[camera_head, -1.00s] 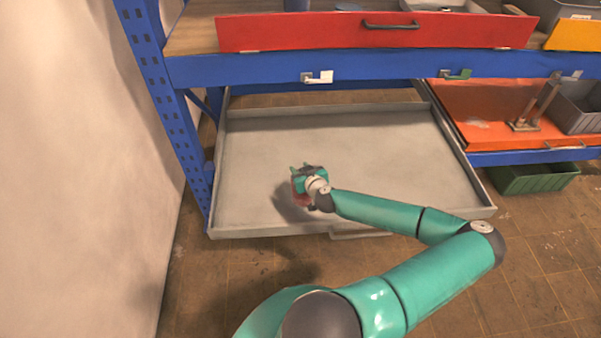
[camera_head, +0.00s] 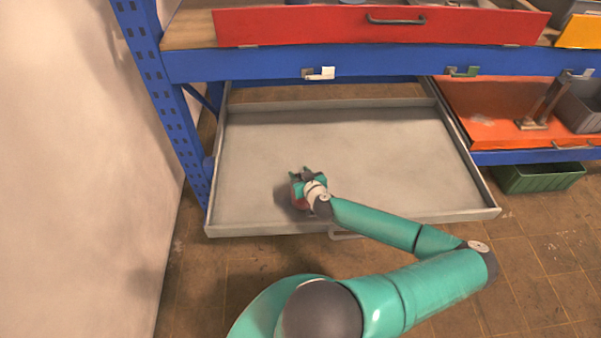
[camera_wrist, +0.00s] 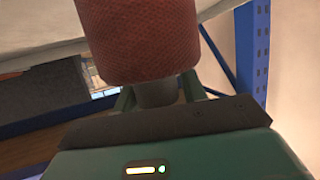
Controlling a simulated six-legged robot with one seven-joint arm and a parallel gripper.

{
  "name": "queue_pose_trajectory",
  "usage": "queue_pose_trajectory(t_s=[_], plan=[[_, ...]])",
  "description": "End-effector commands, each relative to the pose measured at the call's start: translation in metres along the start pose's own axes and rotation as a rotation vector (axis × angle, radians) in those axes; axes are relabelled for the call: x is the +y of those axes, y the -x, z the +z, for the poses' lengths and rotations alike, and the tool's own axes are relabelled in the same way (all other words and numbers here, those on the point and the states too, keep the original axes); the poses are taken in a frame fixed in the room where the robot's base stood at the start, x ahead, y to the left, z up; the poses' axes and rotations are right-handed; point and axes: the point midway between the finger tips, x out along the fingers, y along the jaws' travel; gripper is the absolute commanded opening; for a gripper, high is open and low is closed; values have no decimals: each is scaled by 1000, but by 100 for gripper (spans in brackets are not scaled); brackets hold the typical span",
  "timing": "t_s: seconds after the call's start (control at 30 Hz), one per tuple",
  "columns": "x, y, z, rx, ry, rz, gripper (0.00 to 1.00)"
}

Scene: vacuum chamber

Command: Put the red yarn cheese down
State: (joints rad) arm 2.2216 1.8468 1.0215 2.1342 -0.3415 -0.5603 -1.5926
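The red yarn cheese (camera_wrist: 138,38) fills the top middle of the wrist view, a red textured cylinder on a grey core (camera_wrist: 157,93). My gripper (camera_wrist: 158,95) has one finger on each side of the grey core and appears closed on it. In the head view, my gripper (camera_head: 301,176) is over the front left part of the open grey drawer (camera_head: 370,150). A little of the red yarn cheese (camera_head: 297,195) shows beside it, mostly hidden by my wrist. Whether it touches the drawer floor I cannot tell.
The drawer floor around my gripper is bare, with a low rim on its sides. A red drawer front (camera_head: 380,27) and a blue shelf beam (camera_head: 420,66) are above the back. A blue post (camera_head: 165,105) stands at left. An orange drawer (camera_head: 500,110) is at right.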

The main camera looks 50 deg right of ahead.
Motion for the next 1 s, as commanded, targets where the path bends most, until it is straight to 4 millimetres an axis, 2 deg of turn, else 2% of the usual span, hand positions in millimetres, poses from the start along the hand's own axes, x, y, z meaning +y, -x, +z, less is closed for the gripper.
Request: queue_pose_trajectory(t_s=[0.03, 0.07, 0.47, 0.57, 0.9, 1.0], plan=[[0, 0, 0, 0, 0, 0, 52], [0, 0, 0, 0, 0, 0, 58], [2, 4, -3, 0, 1, 0, 58], [3, 16, -3, 0, 3, 0, 58], [2, 89, -2, -1, 2, 0, 58], [2, 104, -3, 0, 2, 0, 58]])
